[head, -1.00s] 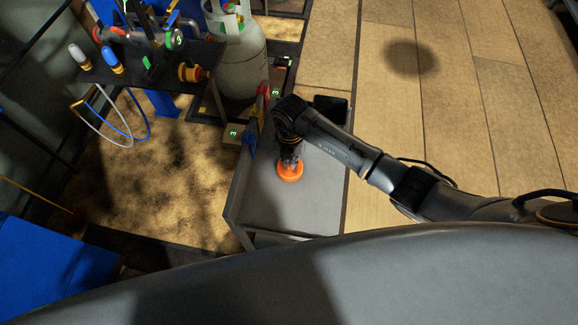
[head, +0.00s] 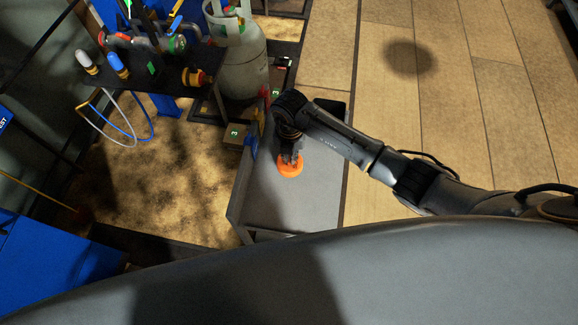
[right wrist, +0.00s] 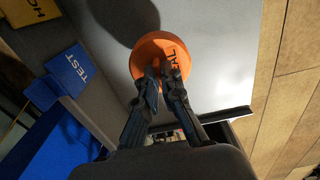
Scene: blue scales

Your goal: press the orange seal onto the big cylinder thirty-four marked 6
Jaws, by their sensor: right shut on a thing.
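The orange seal (head: 290,168) is a round disc over the grey bench top at the middle of the head view. My right gripper (head: 290,154) is shut on its upper part. In the right wrist view the seal (right wrist: 164,54) shows dark lettering ending in "EAL", with both fingertips of the right gripper (right wrist: 162,80) on it. I cannot tell whether the seal touches the bench. A big grey-white cylinder (head: 243,70) stands upright at the upper middle, beyond the bench; I cannot read a 6 on it. My left gripper is out of view.
The grey bench (head: 300,205) is mostly bare around the seal. A blue tag marked TEST (right wrist: 72,72) hangs at its edge. A dark shelf (head: 160,80) with valves and bottles stands at upper left. Open wooden floor (head: 450,110) lies to the right.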

